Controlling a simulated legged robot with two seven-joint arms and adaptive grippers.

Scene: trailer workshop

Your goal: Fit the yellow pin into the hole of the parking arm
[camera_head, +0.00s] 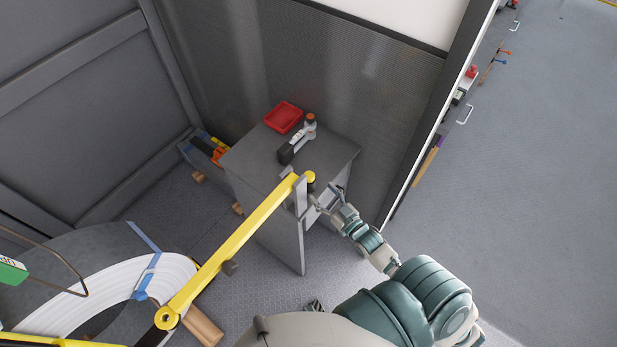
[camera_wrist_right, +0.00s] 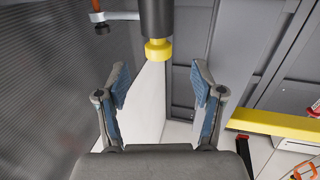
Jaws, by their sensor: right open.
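The long yellow parking arm (camera_head: 235,240) runs diagonally across the head view, its far end at a grey upright by the cabinet. It also crosses the right edge of the wrist view (camera_wrist_right: 280,123). A round yellow piece, which looks like the yellow pin (camera_head: 310,177), shows at that far end. In the wrist view a yellow collar (camera_wrist_right: 157,50) on a dark cylinder lies ahead of the fingers. My right gripper (camera_head: 324,198) is open beside the arm's end; its blue-padded fingers (camera_wrist_right: 160,85) hold nothing. The hole cannot be made out. My left gripper is not seen.
A grey cabinet (camera_head: 248,158) carries a red tray (camera_head: 284,117) and a hand tool (camera_head: 298,139). The ribbed wall (camera_head: 390,110) and door edge stand close on the right. A white-rimmed round part (camera_head: 170,275) with blue straps fills the lower left.

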